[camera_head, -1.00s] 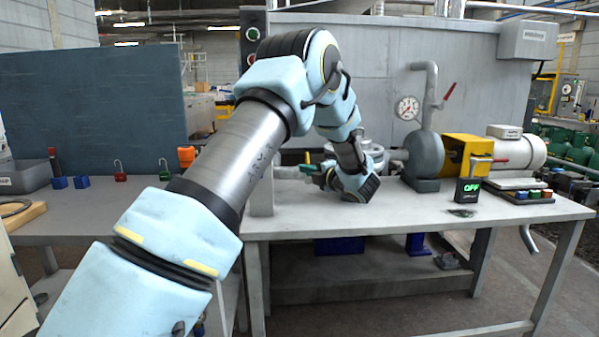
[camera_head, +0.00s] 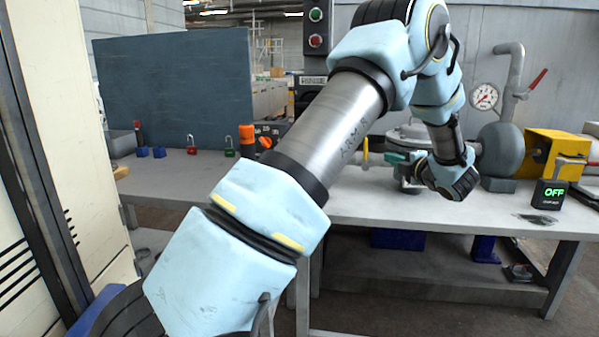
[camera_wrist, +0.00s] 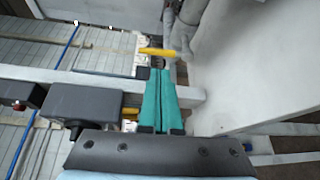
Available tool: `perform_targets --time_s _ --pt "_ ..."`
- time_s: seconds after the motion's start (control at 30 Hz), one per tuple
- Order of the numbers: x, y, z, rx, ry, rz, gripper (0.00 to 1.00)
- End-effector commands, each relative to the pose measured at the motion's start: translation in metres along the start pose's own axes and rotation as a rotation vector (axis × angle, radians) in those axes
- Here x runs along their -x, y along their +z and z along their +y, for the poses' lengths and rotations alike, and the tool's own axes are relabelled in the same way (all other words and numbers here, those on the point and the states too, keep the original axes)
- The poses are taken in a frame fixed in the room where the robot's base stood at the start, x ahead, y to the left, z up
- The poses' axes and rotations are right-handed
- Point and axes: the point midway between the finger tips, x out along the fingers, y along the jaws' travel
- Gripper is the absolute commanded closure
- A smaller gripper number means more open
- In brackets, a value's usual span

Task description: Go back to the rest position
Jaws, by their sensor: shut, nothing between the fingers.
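My gripper (camera_wrist: 160,72) shows in the wrist view as two teal fingers lying together, with nothing between them. In the head view its teal fingers (camera_head: 394,159) are seen small beyond my arm, pointing left over the back of the grey workbench (camera_head: 400,205). They appear in front of the round metal pump or valve housing (camera_head: 412,131); whether they touch it I cannot tell. In the wrist view a yellow handle (camera_wrist: 158,52) lies just past the fingertips.
A left table (camera_head: 165,180) holds padlocks and blue blocks. A pale cabinet (camera_head: 75,130) stands close at left. The bench's front middle looks clear.

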Motion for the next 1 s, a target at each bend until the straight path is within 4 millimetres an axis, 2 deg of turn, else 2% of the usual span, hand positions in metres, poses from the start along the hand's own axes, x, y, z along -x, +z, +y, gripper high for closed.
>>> perform_targets --time_s 0.03,0.37,0.57,0.63,0.67,0.77,0.87,1.0 --pt "-0.006 -0.003 0.007 -0.016 -0.004 -0.010 1.00" --pt "-0.031 -0.015 0.025 -0.196 -0.081 -0.155 1.00" --pt "-0.043 -0.041 0.037 -0.416 -0.165 -0.310 1.00" --pt "-0.044 -0.057 0.040 -0.527 -0.206 -0.383 1.00" --pt "-0.043 -0.067 0.041 -0.583 -0.227 -0.419 1.00" --pt "-0.032 -0.112 0.039 -0.809 -0.319 -0.562 1.00" --pt "-0.003 -0.175 0.030 -1.058 -0.437 -0.727 1.00" --pt "0.050 -0.260 0.015 -1.337 -0.600 -0.938 1.00"
